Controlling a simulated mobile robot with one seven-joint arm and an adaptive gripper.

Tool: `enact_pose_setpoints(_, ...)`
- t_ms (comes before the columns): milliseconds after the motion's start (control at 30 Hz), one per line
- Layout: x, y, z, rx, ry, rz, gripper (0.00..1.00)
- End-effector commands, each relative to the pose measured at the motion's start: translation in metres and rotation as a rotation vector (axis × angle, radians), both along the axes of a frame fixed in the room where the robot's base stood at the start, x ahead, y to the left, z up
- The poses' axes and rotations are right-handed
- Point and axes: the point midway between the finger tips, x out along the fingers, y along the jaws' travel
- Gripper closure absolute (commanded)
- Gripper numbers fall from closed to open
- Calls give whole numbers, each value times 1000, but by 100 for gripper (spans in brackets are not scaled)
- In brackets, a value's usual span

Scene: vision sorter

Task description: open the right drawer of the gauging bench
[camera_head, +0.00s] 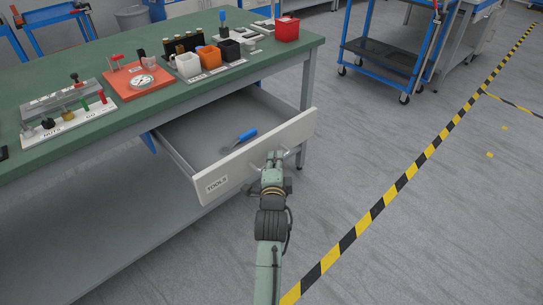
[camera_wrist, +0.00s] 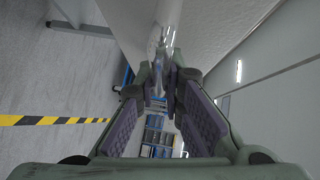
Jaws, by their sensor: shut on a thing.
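The drawer (camera_head: 235,163) of the green-topped gauging bench (camera_head: 150,107) is pulled well out, and its grey inside shows. Its pale front carries a label reading TOOLS (camera_head: 217,184) on the left. A blue-handled tool (camera_head: 246,135) lies inside. My gripper (camera_head: 273,160) is at the outer face of the drawer front, right of the label, shut on the drawer handle. In the wrist view the handle (camera_wrist: 165,36) is a shiny metal bar running between the fingers (camera_wrist: 160,90).
Gauges, an orange plate (camera_head: 138,80), small bins (camera_head: 188,65) and a red box (camera_head: 286,29) stand on the bench top. A blue cart (camera_head: 385,50) stands at the back right. The floor right of the drawer is clear up to yellow-black tape (camera_head: 376,209).

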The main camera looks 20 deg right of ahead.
Motion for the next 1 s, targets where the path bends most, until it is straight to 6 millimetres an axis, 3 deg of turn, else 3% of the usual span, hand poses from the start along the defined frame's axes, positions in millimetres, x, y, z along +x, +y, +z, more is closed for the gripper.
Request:
enact_pose_setpoints(633,-8,-2,-1,3,1,1,100)
enact_pose_setpoints(667,-8,-2,-1,3,1,1,89)
enact_pose_setpoints(1000,-8,-3,0,1,0,1,70)
